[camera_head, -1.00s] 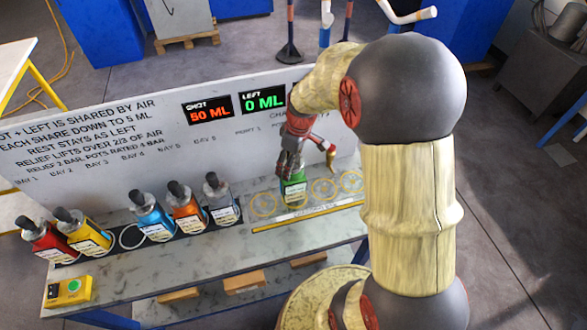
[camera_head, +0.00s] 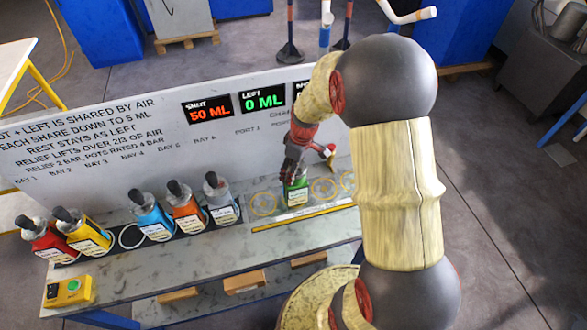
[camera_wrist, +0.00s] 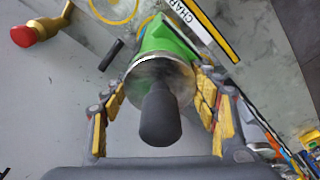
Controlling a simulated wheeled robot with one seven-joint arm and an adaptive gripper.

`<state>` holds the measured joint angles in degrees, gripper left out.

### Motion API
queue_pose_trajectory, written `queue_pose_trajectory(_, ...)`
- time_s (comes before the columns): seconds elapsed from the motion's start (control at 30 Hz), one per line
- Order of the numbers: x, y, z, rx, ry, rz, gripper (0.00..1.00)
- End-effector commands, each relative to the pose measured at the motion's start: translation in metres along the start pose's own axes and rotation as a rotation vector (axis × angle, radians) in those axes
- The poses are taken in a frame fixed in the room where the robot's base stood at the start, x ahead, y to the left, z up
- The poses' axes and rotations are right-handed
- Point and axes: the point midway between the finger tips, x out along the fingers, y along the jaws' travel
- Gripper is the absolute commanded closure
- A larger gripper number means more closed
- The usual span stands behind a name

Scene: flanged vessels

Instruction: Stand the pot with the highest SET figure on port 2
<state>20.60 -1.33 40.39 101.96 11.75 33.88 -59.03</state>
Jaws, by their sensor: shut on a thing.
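The green pot (camera_head: 297,192) is at the second place from the left in the row of yellow port rings, upright or nearly so. I cannot tell whether its base touches the bench. My gripper (camera_head: 294,172) is shut on it from above. In the wrist view the green pot (camera_wrist: 165,42) shows its metal flange and dark knob between the fingers of my gripper (camera_wrist: 163,105). Red (camera_head: 45,241), yellow (camera_head: 85,235), blue (camera_head: 152,219), orange (camera_head: 187,213) and grey (camera_head: 220,202) pots stand in the bays. Their SET figures are too small to read.
An empty bay ring (camera_head: 131,236) lies between the yellow and blue pots. Bare port rings lie left (camera_head: 263,204) and right (camera_head: 324,188) of the green pot. A yellow strip (camera_head: 300,217) runs in front. The board's displays read 50 ML (camera_head: 208,109) and LEFT 0 ML (camera_head: 264,98).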

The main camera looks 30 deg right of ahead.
Motion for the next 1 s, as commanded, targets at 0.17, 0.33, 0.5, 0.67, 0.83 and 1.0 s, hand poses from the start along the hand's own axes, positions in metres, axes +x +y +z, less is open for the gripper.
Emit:
queue_pose_trajectory(0.17,0.001,0.000,0.000,0.000,0.000,0.000,0.31)
queue_pose_trajectory(0.33,0.000,0.000,0.000,0.000,0.000,0.000,0.22)
queue_pose_trajectory(0.5,0.000,0.000,0.000,0.000,0.000,0.000,0.22)
queue_pose_trajectory(0.67,-0.001,0.000,0.000,0.000,0.000,0.000,0.22)
queue_pose_trajectory(0.83,-0.017,0.001,-0.001,-0.001,0.002,0.002,0.22)
queue_pose_trajectory(1.0,-0.051,0.001,-0.001,-0.001,0.003,0.004,0.22)
